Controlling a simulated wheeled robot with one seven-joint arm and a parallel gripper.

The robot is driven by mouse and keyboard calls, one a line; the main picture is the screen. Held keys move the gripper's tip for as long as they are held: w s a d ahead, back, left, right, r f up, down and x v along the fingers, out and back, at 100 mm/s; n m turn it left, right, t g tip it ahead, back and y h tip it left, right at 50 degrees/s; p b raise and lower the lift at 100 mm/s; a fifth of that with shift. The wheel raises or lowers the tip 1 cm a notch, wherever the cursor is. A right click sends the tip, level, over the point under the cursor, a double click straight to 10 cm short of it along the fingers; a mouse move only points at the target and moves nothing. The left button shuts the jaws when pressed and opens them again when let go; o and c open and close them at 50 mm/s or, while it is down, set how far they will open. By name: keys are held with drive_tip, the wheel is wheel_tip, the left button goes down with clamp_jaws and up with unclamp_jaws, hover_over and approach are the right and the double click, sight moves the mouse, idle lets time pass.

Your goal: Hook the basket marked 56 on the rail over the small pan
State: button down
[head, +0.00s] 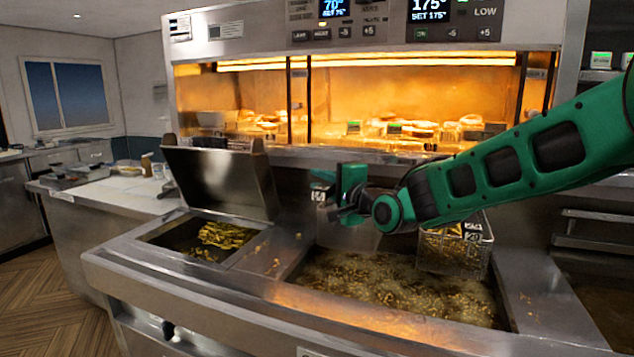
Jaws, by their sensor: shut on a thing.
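My gripper (347,205) is shut at the end of my green arm, above the back of the large pan (405,285). Below it hangs a pale mesh basket (348,237), partly hidden by the gripper. A small number tag (319,193) shows at its left; I cannot read it surely. The grip point itself is hidden. The small pan (165,238) lies to the left, with golden fries in it. A tilted steel panel (222,180) stands behind it. I cannot clearly make out the rail there.
A second basket (456,250) with number tags hangs at the large pan's right, partly behind my arm. The oil bubbles with food bits. A heated shelf (350,105) with food runs behind. A steel ledge (268,255) separates the pans.

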drive_tip(key=shift+w+d+f, duration=0.15)
drive_tip(key=shift+d+f, duration=0.1)
drive_tip(key=shift+d, duration=0.1)
drive_tip(key=c, duration=1.5)
unclamp_jaws()
drive_tip(key=shift+w+f, duration=0.1)
drive_tip(key=shift+c, duration=0.2)
drive_tip(key=shift+a, duration=0.2)
